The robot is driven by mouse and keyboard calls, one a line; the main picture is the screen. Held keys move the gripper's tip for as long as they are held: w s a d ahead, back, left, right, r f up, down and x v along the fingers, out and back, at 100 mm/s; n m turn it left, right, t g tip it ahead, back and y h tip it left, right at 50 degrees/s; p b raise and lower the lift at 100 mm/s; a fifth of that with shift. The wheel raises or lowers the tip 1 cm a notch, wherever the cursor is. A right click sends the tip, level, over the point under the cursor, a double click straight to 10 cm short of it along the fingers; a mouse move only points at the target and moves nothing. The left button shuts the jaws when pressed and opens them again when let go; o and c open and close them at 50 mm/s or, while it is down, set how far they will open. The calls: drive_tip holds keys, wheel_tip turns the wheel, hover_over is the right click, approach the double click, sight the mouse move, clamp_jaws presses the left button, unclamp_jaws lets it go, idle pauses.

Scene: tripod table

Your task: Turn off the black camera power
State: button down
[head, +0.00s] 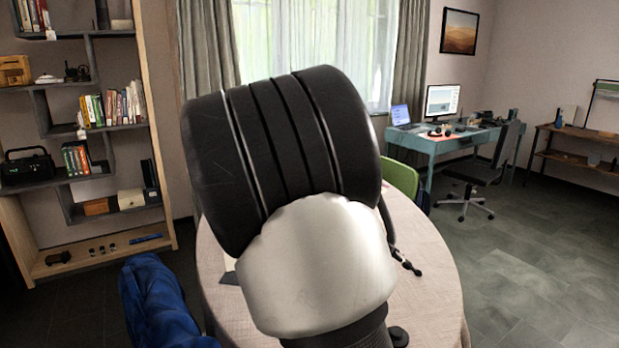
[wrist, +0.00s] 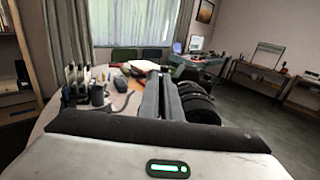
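In the head view a thin black jointed piece (head: 404,261) shows on the round table (head: 436,275), to the right of my arm, and a small round black thing (head: 398,336) lies near the bottom. My arm covers most of the table there. In the wrist view the pale housing of my gripper (wrist: 162,85) fills the bottom, with dark narrow parts reaching forward over the table.
In the wrist view a dark cup (wrist: 97,95) and several small items crowd the table's left side. A green chair (head: 400,178) stands behind the table. Shelves (head: 85,130) are at left, a blue desk (head: 440,146) at back right. Floor is clear at right.

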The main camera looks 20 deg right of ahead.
drive_tip(key=shift+r, duration=0.1)
drive_tip(key=c, duration=2)
unclamp_jaws()
drive_tip(key=p+v, duration=0.2)
drive_tip(key=v, duration=1.5)
drive_tip(key=shift+s+p, duration=0.2)
drive_tip(key=shift+p, duration=0.2)
